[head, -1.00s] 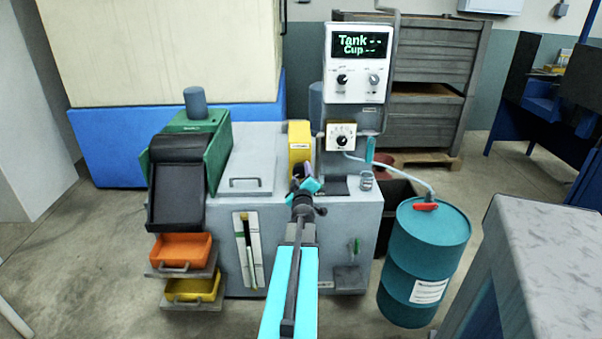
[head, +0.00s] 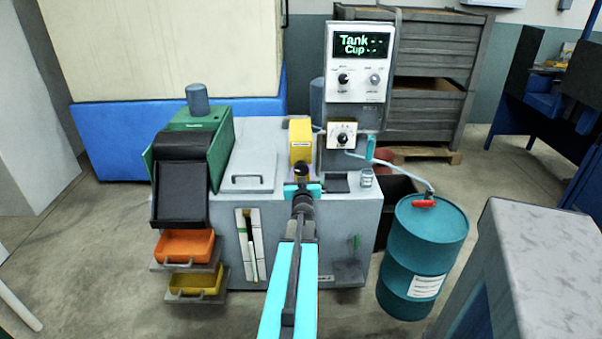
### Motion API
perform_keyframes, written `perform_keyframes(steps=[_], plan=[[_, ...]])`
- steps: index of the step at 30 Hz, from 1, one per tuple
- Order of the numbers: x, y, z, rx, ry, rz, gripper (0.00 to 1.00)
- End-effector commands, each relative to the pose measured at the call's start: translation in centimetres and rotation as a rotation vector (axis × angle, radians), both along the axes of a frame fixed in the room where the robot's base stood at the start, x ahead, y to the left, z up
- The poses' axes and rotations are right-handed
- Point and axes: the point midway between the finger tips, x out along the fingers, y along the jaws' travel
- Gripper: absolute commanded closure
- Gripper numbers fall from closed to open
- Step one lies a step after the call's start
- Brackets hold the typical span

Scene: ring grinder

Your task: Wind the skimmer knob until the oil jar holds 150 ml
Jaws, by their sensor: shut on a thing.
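The yellow skimmer housing (head: 300,138) stands on the back edge of the grey tank (head: 330,225), in the middle of the head view. A dark round knob (head: 301,170) shows at its lower front. My gripper (head: 302,187), with cyan fingers, reaches from the front and is shut at the knob, its fingers lying level across it. The fingers and wrist hide part of the knob. A small clear vessel (head: 366,178) stands on the tank top at the right; I cannot tell whether it is the oil jar, and no fill level is readable.
A control panel (head: 358,62) reads Tank and Cup with dashes. A smaller dial box (head: 341,135) sits below it. A teal drum (head: 424,255) stands at the right beside a grey worktop (head: 545,260). Orange (head: 185,245) and yellow trays (head: 195,284) sit at the left.

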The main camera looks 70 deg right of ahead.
Motion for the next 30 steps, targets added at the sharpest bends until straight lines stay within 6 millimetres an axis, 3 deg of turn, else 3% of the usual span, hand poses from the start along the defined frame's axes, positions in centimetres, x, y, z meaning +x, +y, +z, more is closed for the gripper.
perform_keyframes(steps=[15,16,19,30], plan=[[-0.61,-0.28,0.52,0.003,-0.034,-0.008,0.76],[-0.61,-0.28,0.52,0.003,-0.034,-0.008,0.51],[-0.57,-0.24,0.44,0.004,-0.032,-0.008,0.35],[-0.28,0.03,0.12,0.008,-0.027,-0.003,0.35]])
